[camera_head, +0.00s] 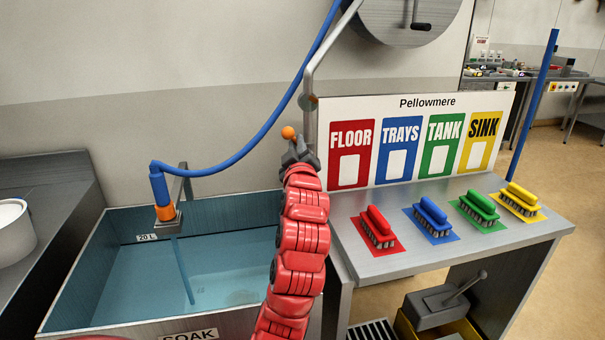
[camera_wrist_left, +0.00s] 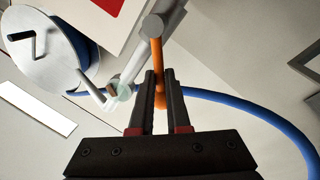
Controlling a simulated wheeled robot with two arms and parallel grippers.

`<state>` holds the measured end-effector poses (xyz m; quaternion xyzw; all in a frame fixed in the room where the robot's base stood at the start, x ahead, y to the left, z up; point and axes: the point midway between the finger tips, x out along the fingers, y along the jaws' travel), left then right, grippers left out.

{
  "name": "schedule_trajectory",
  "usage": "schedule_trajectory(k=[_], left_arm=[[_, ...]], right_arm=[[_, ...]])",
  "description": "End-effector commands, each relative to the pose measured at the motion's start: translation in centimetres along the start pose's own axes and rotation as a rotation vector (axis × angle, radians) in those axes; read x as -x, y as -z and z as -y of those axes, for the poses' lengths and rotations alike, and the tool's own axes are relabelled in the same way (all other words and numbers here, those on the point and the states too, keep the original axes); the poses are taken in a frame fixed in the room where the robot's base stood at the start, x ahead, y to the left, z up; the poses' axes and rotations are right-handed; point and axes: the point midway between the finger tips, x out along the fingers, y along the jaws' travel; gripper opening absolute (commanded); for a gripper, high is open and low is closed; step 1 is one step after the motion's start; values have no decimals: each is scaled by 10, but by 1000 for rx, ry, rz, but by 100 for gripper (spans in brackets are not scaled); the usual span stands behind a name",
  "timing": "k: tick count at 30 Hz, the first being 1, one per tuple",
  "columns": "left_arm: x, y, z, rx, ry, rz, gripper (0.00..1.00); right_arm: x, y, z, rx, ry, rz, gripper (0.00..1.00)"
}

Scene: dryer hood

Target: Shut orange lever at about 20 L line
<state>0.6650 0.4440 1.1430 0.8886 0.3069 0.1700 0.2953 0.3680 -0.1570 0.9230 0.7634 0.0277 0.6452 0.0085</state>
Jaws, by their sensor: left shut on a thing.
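The orange lever shows as a rounded orange end (camera_head: 288,133) just above my left gripper (camera_head: 299,148) in the head view. In the left wrist view the orange lever (camera_wrist_left: 156,58) stands between the fingers of my left gripper (camera_wrist_left: 159,78), which is shut on it. A stream of water (camera_head: 184,270) runs from the blue hose's orange-collared spout (camera_head: 165,213) into the soak tank (camera_head: 75,292). The 20 L label (camera_head: 147,238) is on the tank's back wall. The water's edge looks close to that label, but I cannot tell the exact level. My right gripper is out of view.
A grey pipe (camera_head: 308,75) and the blue hose (camera_head: 262,135) run near my left gripper. A steel table (camera_head: 400,263) with several coloured brushes stands at the right, before the Pellowmere board (camera_head: 410,104). A hose reel (camera_head: 410,12) is above.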

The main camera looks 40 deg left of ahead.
Motion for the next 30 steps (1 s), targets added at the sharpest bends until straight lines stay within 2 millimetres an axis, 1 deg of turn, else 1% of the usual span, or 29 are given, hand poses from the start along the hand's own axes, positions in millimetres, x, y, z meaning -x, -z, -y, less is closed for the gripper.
schedule_trajectory(k=[1,6,12,15,21,30], left_arm=[[2,-11,12,49,-3,-10,0],[4,-12,20,206,-4,-42,0],[6,-15,29,390,-4,-76,0],[6,-16,33,479,-2,-93,0],[7,-20,39,639,-2,-125,0],[8,-24,43,804,-5,-160,0]], right_arm=[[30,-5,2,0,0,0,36],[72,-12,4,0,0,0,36],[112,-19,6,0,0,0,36],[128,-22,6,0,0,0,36],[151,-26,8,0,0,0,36],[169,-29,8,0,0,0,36]])
